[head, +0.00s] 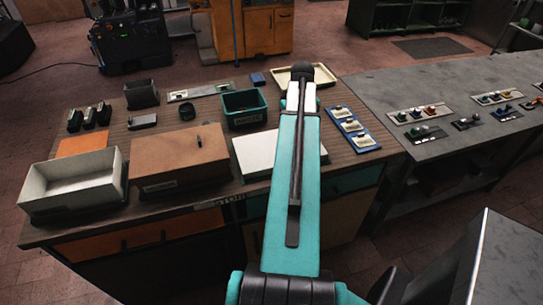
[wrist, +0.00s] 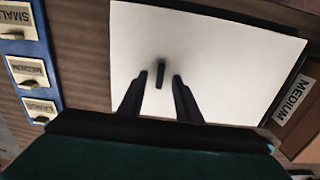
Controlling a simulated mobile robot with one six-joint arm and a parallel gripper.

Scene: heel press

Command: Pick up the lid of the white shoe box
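A flat white lid (head: 254,150) lies near the front right of the brown worktable, partly hidden by my arm. In the wrist view the white lid (wrist: 225,60) fills the middle, with a small dark upright handle (wrist: 160,74) on it. My gripper (wrist: 157,80) is open, with one dark finger on each side of the handle in that view. I see a gap on both sides, and I cannot tell how high the fingertips are above the lid. An open whitish box (head: 72,205) stands at the front left of the table. My fingertips are hidden in the head view.
A brown box (head: 180,155) with a handled lid stands just left of the white lid. A blue panel (head: 354,129) with labelled pieces lies to its right. A green bin (head: 245,108) and a cream tray (head: 298,72) are behind. A grey table (head: 440,85) adjoins on the right.

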